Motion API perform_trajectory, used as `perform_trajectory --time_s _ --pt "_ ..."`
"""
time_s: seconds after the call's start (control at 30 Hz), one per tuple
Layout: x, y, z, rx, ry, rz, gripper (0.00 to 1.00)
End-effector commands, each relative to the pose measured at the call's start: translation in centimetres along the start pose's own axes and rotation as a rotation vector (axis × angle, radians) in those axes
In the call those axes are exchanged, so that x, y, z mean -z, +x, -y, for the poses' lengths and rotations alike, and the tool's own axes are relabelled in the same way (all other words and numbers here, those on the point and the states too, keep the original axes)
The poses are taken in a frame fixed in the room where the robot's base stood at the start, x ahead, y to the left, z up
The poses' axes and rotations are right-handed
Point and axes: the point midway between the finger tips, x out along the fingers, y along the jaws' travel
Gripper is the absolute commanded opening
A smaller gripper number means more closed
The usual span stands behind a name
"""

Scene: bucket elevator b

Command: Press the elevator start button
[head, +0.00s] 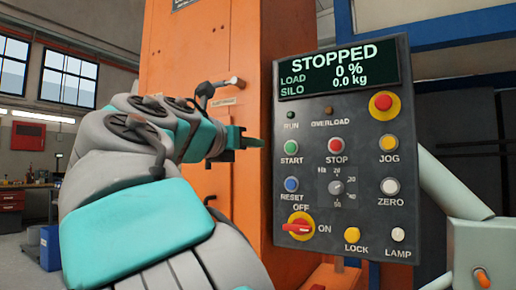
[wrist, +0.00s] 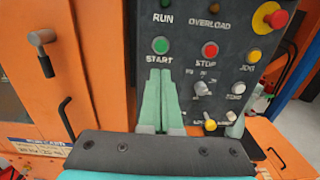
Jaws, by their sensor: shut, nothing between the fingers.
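The green START button (head: 292,146) is on the dark control panel (head: 310,110), left of the red STOP button (head: 335,146). In the wrist view the START button (wrist: 160,46) is fully visible, just beyond my fingertips. My gripper (head: 262,142) is shut and empty. Its green fingers point at the panel and end near its left edge, left of START in the head view. In the wrist view my gripper (wrist: 160,82) has its tips just below the START label. I cannot tell whether they touch the panel. The display (head: 338,73) reads STOPPED, 0 % and 0.0 kg.
A red emergency button (head: 384,103), yellow JOG button (head: 389,143), blue RESET button (head: 291,184) and red OFF/ON switch (head: 298,227) share the panel. The orange elevator casing (head: 200,55) stands behind it, with a protruding handle (wrist: 41,38).

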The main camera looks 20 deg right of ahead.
Motion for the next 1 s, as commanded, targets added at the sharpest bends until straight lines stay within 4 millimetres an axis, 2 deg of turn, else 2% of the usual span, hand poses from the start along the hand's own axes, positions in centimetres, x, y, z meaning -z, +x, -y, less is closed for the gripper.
perform_trajectory --time_s 0.17,0.33,0.8,1.0 --pt "0.1 0.1 0.0 0.000 0.001 -0.001 0.00" --pt "0.1 1.6 0.0 0.000 0.001 -0.004 0.00" --pt "0.2 10.5 0.0 0.001 0.001 -0.004 0.00" --pt "0.2 13.0 -0.2 -0.003 0.001 -0.003 0.00"
